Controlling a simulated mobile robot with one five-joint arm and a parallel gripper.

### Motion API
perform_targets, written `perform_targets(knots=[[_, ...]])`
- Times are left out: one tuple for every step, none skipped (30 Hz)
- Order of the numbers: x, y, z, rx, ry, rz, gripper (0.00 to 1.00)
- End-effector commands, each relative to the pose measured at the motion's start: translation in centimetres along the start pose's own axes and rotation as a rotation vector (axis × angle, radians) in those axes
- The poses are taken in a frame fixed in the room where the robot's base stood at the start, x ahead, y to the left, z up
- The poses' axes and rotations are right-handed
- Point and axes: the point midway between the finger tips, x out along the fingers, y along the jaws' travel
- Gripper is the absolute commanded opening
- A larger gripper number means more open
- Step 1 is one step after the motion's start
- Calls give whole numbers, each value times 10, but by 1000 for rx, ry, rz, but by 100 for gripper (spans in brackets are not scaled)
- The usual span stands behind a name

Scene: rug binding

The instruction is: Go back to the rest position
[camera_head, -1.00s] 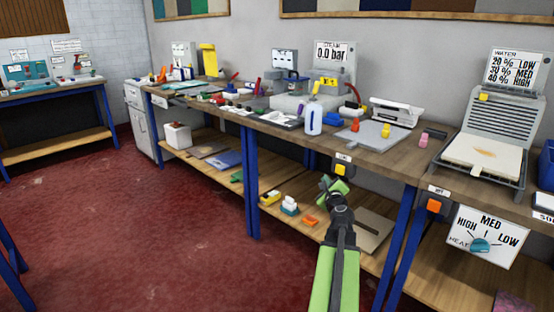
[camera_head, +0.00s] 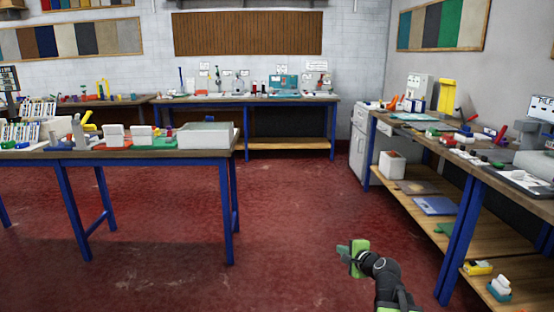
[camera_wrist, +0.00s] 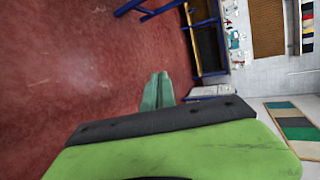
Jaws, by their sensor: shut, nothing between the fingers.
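My gripper (camera_head: 345,252) is in the lower right of the head view, on my green and black arm. It is over the open red floor, left of the right-hand workbench (camera_head: 455,160), and touches nothing there. In the wrist view, the two grey-green fingers (camera_wrist: 157,92) lie side by side, closed together, with nothing between them. The rest position itself is not marked by anything in view.
A blue-legged table (camera_head: 75,153) with a white tray (camera_head: 205,136) and several small items stands at left. Another bench (camera_head: 245,99) stands along the back wall. The red floor (camera_head: 170,210) between them is clear. A white bin (camera_head: 392,165) sits on the right bench's lower shelf.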

Motion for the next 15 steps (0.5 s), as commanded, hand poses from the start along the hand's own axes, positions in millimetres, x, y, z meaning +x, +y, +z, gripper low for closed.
perform_targets(knots=[[9, 18, 41, -110, -63, 74, 0], [12, 30, 62, -183, -98, 122, 0], [14, 48, 88, -282, -144, 187, 0], [14, 62, 105, -359, -179, 237, 0], [12, 76, 120, -436, -213, 287, 0], [8, 96, 137, -540, -257, 358, 0], [4, 111, 146, -621, -290, 414, 0], [-3, 126, 152, -702, -323, 472, 0], [-14, 146, 156, -808, -364, 555, 0], [-23, 159, 154, -881, -393, 618, 0], [-33, 171, 148, -945, -419, 680, 0], [-46, 183, 137, -1012, -447, 756, 0], [-56, 191, 130, -1059, -471, 810, 0], [-67, 199, 122, -1104, -497, 865, 0], [-82, 207, 114, -1159, -538, 936, 0]])
